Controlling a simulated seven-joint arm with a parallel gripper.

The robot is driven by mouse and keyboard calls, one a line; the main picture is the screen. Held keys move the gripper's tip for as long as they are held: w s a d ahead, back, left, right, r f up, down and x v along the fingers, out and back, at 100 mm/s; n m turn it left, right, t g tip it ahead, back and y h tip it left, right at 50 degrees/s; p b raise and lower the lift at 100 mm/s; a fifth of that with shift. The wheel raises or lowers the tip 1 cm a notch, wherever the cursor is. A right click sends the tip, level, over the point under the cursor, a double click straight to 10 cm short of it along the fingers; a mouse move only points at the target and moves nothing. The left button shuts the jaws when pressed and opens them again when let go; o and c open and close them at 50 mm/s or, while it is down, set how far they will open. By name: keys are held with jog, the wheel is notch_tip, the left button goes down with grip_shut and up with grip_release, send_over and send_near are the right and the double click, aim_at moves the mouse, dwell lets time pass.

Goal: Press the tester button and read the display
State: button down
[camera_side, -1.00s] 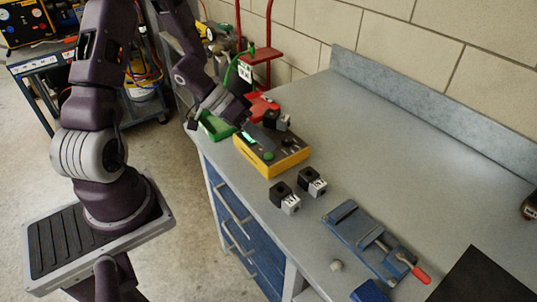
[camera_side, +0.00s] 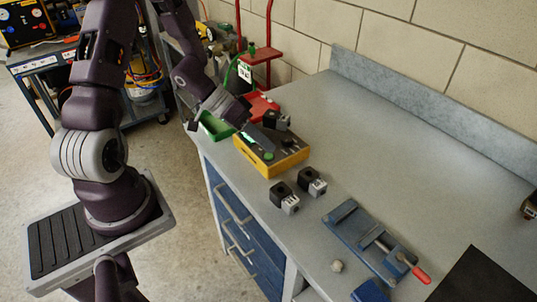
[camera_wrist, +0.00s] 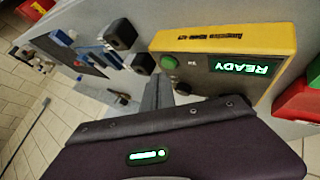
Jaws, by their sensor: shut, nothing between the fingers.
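The tester (camera_side: 283,164) is a yellow box with a dark top, lying near the left edge of the bench. Its green button (camera_side: 269,156) shows at the front of the top; the button also shows in the wrist view (camera_wrist: 168,62). The display (camera_wrist: 245,67) is lit green in the wrist view and reads READY, upside down. My gripper (camera_side: 267,146) is shut and empty, angled down over the tester, with its fingertips just behind and above the button. In the wrist view the shut fingers (camera_wrist: 157,92) point toward the button; I cannot tell contact, but a gap seems visible.
A black-and-grey block (camera_side: 277,120) stands behind the tester. Two similar blocks (camera_side: 283,195) (camera_side: 312,184) stand in front. A green bin (camera_side: 214,128) and a red bin (camera_side: 262,103) are behind it. A blue vise (camera_side: 358,232) lies right. The bench's back middle is clear.

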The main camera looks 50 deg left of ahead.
aim_at(264, 155)
jog(key=shift+f, duration=0.25)
jog(key=shift+f, duration=0.4)
dwell(0.5)
jog(key=shift+r, duration=0.85)
jog(key=shift+r, duration=2.5)
